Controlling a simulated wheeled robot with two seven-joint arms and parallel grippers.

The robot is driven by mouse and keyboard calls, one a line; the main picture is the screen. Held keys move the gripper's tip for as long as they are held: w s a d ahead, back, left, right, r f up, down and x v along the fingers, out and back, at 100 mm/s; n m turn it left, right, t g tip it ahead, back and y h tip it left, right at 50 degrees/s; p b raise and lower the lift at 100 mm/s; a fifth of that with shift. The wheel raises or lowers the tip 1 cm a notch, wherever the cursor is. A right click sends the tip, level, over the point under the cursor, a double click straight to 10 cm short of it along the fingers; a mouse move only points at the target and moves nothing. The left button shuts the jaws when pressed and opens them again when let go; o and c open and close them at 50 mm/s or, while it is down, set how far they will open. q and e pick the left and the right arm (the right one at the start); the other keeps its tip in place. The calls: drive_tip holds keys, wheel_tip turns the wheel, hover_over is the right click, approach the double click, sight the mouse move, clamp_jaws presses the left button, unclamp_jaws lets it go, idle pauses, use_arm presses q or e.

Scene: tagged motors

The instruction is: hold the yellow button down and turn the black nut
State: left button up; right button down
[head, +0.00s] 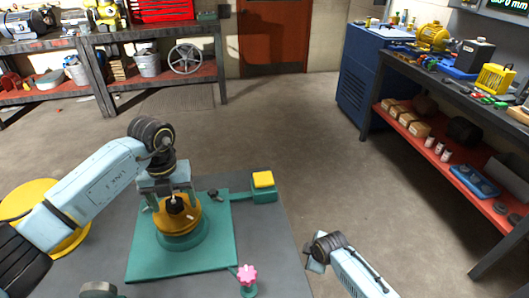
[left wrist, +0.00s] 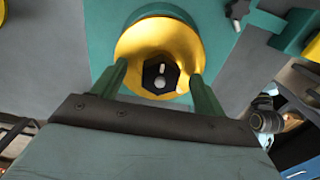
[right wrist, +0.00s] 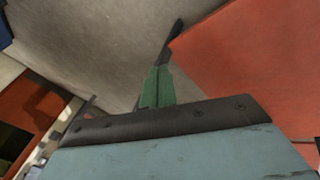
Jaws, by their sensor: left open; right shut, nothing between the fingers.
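The yellow button (head: 263,180) sits on a green box at the end of a short arm of the green base plate (head: 140,247). The black nut (head: 174,203) is on top of the yellow round housing (head: 180,219). My left gripper (head: 168,200) is over the housing, open. In the left wrist view the fingers of my left gripper (left wrist: 162,85) stand on either side of the black nut (left wrist: 160,75), apart from it. My right gripper (head: 318,256) is to the right of the table, away from the button. In the right wrist view my right gripper (right wrist: 158,85) is shut and empty.
A pink knob (head: 246,275) stands at the front right of the plate. A small dark knob (head: 213,194) sits near the housing. A yellow disc (head: 45,205) is at the left. Shelves with parts stand at the back left and right; the floor between is clear.

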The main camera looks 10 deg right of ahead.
drive_tip(key=w+a+r+n+t, duration=0.1)
drive_tip(key=w+a+r+n, duration=0.2)
drive_tip(key=w+r+n, duration=0.55)
drive_tip(key=w+a+r+n+t, duration=0.15)
drive_tip(key=w+r, duration=0.35)
drive_tip(key=r, duration=0.8)
drive_tip(key=w+a+r+n, duration=0.1)
drive_tip(key=a+r+n, duration=0.3)
drive_tip(key=r+n, duration=0.25)
drive_tip(key=a+r+n, duration=0.3)
drive_tip(key=r+n, duration=0.2)
drive_tip(key=r, duration=0.3)
drive_tip(key=shift+s+a+f+n+g, duration=0.2)
drive_tip(key=shift+f+n, duration=0.2)
drive_tip(key=shift+f, duration=0.6)
drive_tip(key=shift+s+a+f+n+g, duration=0.2)
drive_tip(key=shift+f+n, duration=0.25)
drive_tip(key=shift+f, duration=0.6)
drive_tip(key=shift+s+a+f+n+g, duration=0.2)
drive_tip(key=shift+f+n, duration=0.2)
drive_tip(key=shift+f, duration=0.6)
